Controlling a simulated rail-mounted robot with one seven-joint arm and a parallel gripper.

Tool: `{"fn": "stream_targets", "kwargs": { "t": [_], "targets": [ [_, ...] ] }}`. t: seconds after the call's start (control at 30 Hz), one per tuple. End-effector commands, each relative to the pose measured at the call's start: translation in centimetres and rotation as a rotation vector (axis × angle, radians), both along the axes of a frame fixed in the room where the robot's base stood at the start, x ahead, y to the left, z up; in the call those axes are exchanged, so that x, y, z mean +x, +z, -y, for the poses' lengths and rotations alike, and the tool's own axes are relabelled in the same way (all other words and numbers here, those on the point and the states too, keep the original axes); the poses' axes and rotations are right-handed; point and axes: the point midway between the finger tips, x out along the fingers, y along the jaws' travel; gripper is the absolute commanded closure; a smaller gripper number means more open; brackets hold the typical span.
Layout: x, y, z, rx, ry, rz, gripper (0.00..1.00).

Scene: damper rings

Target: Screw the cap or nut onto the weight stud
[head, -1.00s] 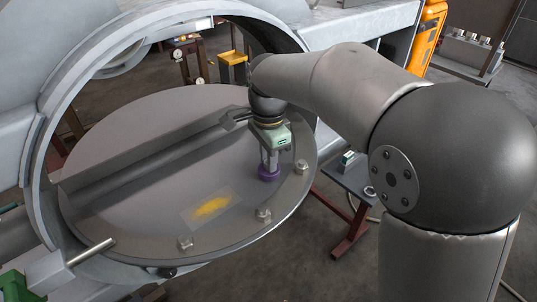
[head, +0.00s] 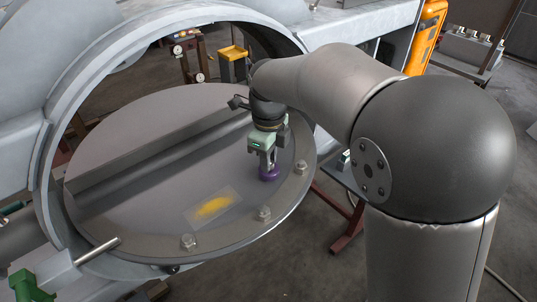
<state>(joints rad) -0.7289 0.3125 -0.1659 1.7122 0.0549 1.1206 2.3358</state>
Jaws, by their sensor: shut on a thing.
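My gripper (head: 265,160) points down over the right part of a large round grey plate (head: 130,225). It is shut on a purple cap (head: 269,174), which sits low at the plate's surface near the right rim. The weight stud is not visible; the cap and fingers cover that spot. I cannot tell how far the cap is threaded on, or whether it touches the plate.
Hex bolts stand along the plate's rim, at the front (head: 188,241), at the front right (head: 264,213) and beside my gripper (head: 301,167). A raised bar (head: 150,160) crosses the plate. A round grey housing ring (head: 45,165) surrounds it. A yellow smear (head: 212,207) marks the plate.

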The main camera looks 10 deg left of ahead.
Motion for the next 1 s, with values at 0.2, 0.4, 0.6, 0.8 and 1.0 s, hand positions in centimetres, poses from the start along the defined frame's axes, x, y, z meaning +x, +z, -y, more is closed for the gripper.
{"fn": "stream_targets", "kwargs": {
  "t": [0.2, 0.4, 0.6, 0.8, 1.0],
  "targets": [
    [-0.17, 0.12, 0.11, -0.006, -0.238, -0.006, 1.0],
    [-0.2, 0.16, 0.09, -0.005, -0.416, -0.007, 1.0],
    [-0.23, -0.05, 0.1, -0.007, -0.604, -0.006, 1.0],
    [-0.23, -0.17, 0.1, -0.006, -0.607, -0.007, 0.73],
    [-0.14, -0.11, 0.06, -0.004, -0.606, -0.004, 0.54]
  ]
}}
